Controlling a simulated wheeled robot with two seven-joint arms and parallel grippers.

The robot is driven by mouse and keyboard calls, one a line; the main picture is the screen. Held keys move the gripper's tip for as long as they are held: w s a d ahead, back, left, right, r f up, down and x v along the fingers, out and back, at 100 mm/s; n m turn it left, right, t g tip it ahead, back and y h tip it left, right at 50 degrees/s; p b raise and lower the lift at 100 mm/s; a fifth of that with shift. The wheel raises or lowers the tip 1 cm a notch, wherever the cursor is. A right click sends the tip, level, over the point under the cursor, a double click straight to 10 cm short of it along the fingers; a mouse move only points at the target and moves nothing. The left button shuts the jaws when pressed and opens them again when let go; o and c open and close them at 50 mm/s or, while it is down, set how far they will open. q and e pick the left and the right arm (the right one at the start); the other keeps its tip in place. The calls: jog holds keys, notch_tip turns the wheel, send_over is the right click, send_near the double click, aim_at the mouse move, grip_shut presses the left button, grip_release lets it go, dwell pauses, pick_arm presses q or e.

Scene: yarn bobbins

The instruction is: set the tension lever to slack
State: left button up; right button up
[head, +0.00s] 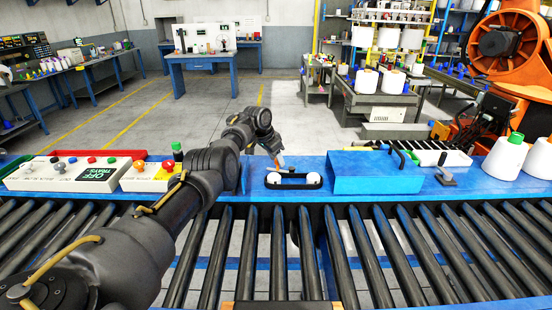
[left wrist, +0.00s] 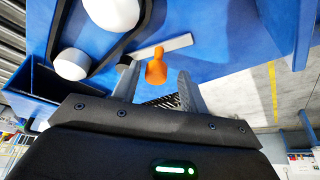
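The tension lever is a pale flat bar with an orange knob (left wrist: 157,68), beside white rollers in the left wrist view. In the head view its orange part (head: 281,160) shows small at the far edge of the blue table, partly hidden by my gripper. My left gripper (head: 276,154) is above it there. In the left wrist view the left gripper (left wrist: 157,76) is open, one finger on each side of the knob, with visible gaps. I cannot tell how deep the knob sits between them. My right gripper does not show.
Two white rollers in a black loop (head: 293,184) sit just in front of the lever. A blue box (head: 375,174) stands to the right, a control panel (head: 70,174) to the left. A roller conveyor (head: 290,250) runs along the front.

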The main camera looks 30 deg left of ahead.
pick_arm(q)
jog(key=shift+d, duration=0.1)
jog(key=shift+r, duration=0.25)
jog(key=b+v, duration=0.1)
jog(key=v, duration=0.9)
jog(key=shift+s+r, duration=0.1)
jog(key=shift+r, duration=0.05)
